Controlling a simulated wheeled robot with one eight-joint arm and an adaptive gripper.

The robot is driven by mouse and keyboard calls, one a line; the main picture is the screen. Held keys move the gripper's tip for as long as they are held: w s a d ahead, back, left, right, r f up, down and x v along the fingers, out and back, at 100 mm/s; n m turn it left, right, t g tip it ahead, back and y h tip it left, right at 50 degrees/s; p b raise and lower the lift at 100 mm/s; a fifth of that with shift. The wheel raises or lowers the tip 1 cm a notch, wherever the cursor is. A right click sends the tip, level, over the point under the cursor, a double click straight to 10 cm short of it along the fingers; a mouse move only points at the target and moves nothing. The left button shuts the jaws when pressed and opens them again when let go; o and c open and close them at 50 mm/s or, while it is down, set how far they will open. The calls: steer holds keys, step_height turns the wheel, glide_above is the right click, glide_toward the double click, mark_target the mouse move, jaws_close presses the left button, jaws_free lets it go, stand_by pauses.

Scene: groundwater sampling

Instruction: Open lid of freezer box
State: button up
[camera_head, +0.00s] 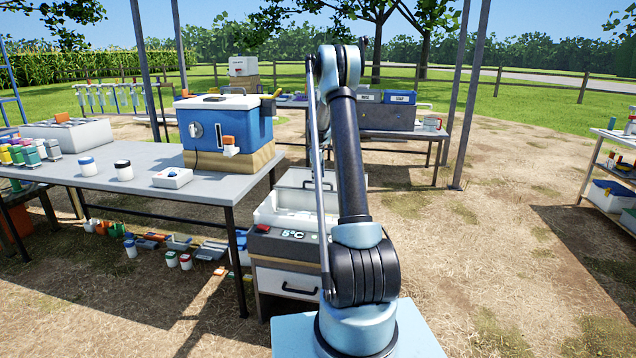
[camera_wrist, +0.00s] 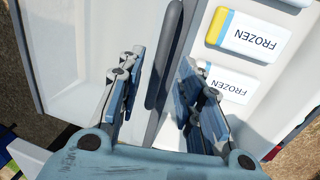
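The freezer box (camera_head: 283,244) stands in the middle of the head view, partly behind my arm. Its front panel has a red switch and a display ending in "5°C". Its white top (camera_head: 285,203) looks open, with a pale lid panel (camera_head: 298,178) behind it. In the wrist view, a white panel (camera_wrist: 72,55) lies at left, apparently the lid. A dark handle bar (camera_wrist: 166,55) runs between my fingers. Packs marked FROZEN (camera_wrist: 252,38) show at right. My gripper (camera_wrist: 160,72) is open, fingers either side of the bar with gaps visible. The head view hides it.
A grey table (camera_head: 120,178) with a blue cooler (camera_head: 238,125) and jars stands left of the freezer box. Another table (camera_head: 420,136) with grey bins stands behind. Shelves (camera_head: 605,175) are at far right. Open ground lies right of my arm.

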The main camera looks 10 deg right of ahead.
step_height(320, 180, up, 9)
steer(key=s, duration=0.1)
steer(key=shift+s+a, duration=0.3)
steer(key=shift+a, duration=0.05)
steer(key=shift+r, duration=0.1)
steer(key=s+a+r+m, duration=0.1)
steer(key=s+r+m, duration=0.15)
steer(key=s, duration=0.85)
steer(key=s+a+r+m, duration=0.15)
steer(key=s+r, duration=0.25)
steer(key=s, duration=0.8)
steer(key=s+a+r+m, duration=0.1)
steer(key=s+r+m, duration=0.25)
steer(key=s, duration=0.75)
steer(key=s+f+m, duration=0.2)
steer(key=s+f, duration=0.2)
steer(key=s, duration=0.5)
steer(key=s+a+f+m, duration=0.1)
steer(key=s+f+m, duration=0.1)
steer(key=s+f, duration=0.3)
steer(key=s+f+m, duration=0.2)
steer(key=s+f, duration=0.2)
steer(key=s, duration=1)
steer(key=shift+a+f+y, duration=0.25)
steer(key=shift+f+y, duration=0.15)
